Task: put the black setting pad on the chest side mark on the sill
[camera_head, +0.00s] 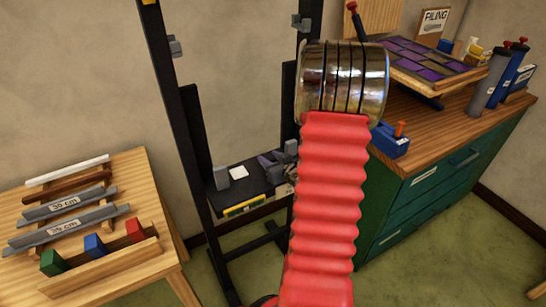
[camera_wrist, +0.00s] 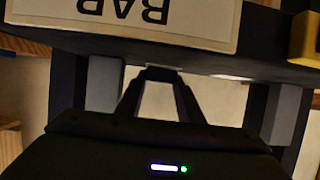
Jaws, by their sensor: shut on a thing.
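The dark sill (camera_head: 250,190) crosses the black stand low down; its front edge (camera_wrist: 265,62) fills the top of the wrist view. My gripper (camera_head: 272,163) is at the sill's right part, on the side nearer the chest, partly behind my red arm. In the wrist view my gripper (camera_wrist: 162,76) has its fingers close together, shut on a small dark piece, taken as the black setting pad (camera_wrist: 163,71). The pad is mostly hidden, and I cannot tell whether it touches the sill. A white pad (camera_head: 238,172) lies on the sill's left part. The chest side mark cannot be made out.
Grey blocks (camera_head: 221,177) stand at the sill's ends. The green chest (camera_head: 440,190) is on the right, with a panel (camera_head: 425,58) on top. A wooden table (camera_head: 130,180) with bars and coloured blocks stands left. The stand's uprights (camera_head: 180,100) flank the sill.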

